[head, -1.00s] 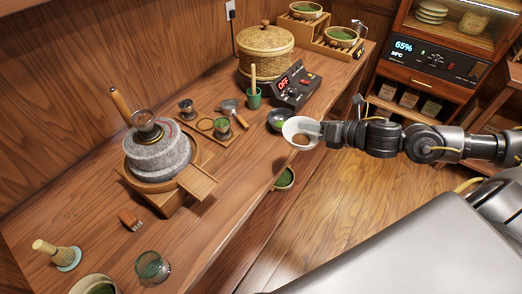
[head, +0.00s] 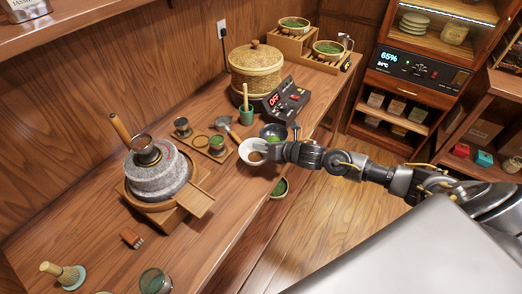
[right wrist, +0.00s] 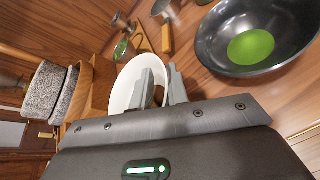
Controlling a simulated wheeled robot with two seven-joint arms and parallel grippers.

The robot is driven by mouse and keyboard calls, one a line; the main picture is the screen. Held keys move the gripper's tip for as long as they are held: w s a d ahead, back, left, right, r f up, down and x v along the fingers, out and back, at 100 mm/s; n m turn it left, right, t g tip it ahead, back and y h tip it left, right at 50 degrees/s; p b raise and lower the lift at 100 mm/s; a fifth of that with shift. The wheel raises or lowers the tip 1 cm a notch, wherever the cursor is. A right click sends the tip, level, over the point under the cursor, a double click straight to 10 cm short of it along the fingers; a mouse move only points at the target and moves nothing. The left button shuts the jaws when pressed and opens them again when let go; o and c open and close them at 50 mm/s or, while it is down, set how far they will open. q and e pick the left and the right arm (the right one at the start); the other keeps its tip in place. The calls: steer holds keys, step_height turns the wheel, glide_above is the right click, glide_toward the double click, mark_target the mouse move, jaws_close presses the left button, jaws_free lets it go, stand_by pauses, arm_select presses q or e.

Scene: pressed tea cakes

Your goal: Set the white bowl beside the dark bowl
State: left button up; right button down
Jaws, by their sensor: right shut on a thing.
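The white bowl (head: 247,146) has brown contents and is over the counter near its front edge. My right gripper (head: 264,151) is shut on the right side of its rim. The dark bowl (head: 281,127) holds green contents and stands just behind and to the right of the white bowl. In the right wrist view, the fingers (right wrist: 163,90) grip the rim of the white bowl (right wrist: 122,88), and the dark bowl (right wrist: 215,50) is at upper right, apart from it. I cannot tell whether the white bowl touches the counter. My left gripper is not in view.
A stone mill (head: 156,178) stands to the left. A small wooden tray (head: 199,139) with tools and a green cup (head: 246,115) are behind the white bowl. The control box (head: 292,101) is behind the dark bowl. A green bowl (head: 280,189) sits below the counter edge.

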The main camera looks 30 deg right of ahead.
mark_target(261, 152)
steer(key=shift+w+a+f, duration=0.1)
steer(key=shift+w+f, duration=0.1)
step_height(261, 152, down, 2)
steer(key=shift+f+p, duration=0.1)
steer(key=shift+p, duration=0.7)
steer(key=shift+f, duration=0.55)
steer(key=c, duration=1.3)
jaws_free()
steer(key=shift+c, duration=0.2)
